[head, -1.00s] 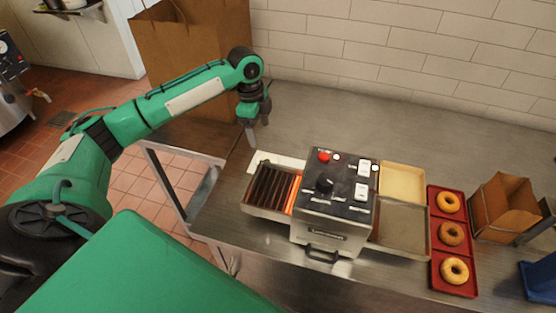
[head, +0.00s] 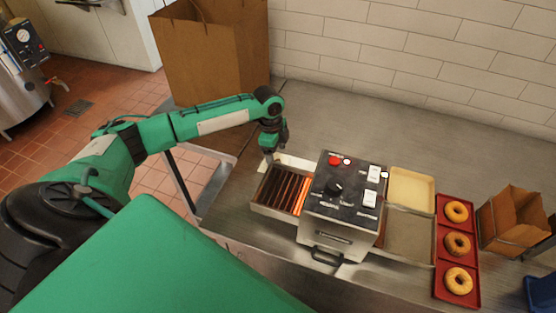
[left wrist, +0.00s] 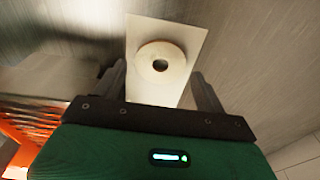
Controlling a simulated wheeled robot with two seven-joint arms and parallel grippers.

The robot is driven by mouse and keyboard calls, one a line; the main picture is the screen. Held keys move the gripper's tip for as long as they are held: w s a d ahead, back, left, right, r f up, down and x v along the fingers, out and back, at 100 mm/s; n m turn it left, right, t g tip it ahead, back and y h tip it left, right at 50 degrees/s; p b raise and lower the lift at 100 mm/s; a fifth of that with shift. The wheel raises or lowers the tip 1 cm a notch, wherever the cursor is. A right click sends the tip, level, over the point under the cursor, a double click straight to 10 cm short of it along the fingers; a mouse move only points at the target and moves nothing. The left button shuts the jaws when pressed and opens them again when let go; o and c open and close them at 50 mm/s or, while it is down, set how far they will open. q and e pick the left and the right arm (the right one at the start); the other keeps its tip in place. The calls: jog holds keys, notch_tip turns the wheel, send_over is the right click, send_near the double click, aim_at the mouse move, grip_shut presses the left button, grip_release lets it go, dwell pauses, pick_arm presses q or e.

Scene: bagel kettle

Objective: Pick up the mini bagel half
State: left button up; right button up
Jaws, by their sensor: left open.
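The mini bagel half (left wrist: 160,62) is a pale ring with a dark centre hole, lying on a narrow white sheet or board (left wrist: 146,28) in the left wrist view. My left gripper (left wrist: 158,72) is open, with one finger on each side of the white strip and the bagel half ahead between them. In the head view my left gripper (head: 269,155) points down at the left end of the white strip (head: 298,161), behind the toaster. I cannot make out the bagel half there. My right gripper is not in view.
The toaster (head: 340,196) has glowing orange bars (head: 283,189) close to my left gripper; they also show in the left wrist view (left wrist: 30,122). A red tray (head: 446,290) with bagels or donuts stands at right. A large paper bag (head: 215,60) is at back left. The back counter is clear.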

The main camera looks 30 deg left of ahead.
pick_arm(q)
notch_tip(320, 180, down, 2)
jog(key=shift+d+f, duration=0.1)
jog(key=shift+d, duration=0.05)
jog(key=shift+f, duration=0.25)
jog(key=c, duration=0.7)
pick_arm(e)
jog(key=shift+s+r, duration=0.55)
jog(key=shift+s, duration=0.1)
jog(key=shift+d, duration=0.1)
pick_arm(q)
jog(key=shift+r, duration=0.1)
jog(key=shift+w+r, duration=0.1)
jog(key=shift+r, duration=0.3)
jog(key=shift+r+b, duration=2)
jog(key=shift+r, duration=7.55)
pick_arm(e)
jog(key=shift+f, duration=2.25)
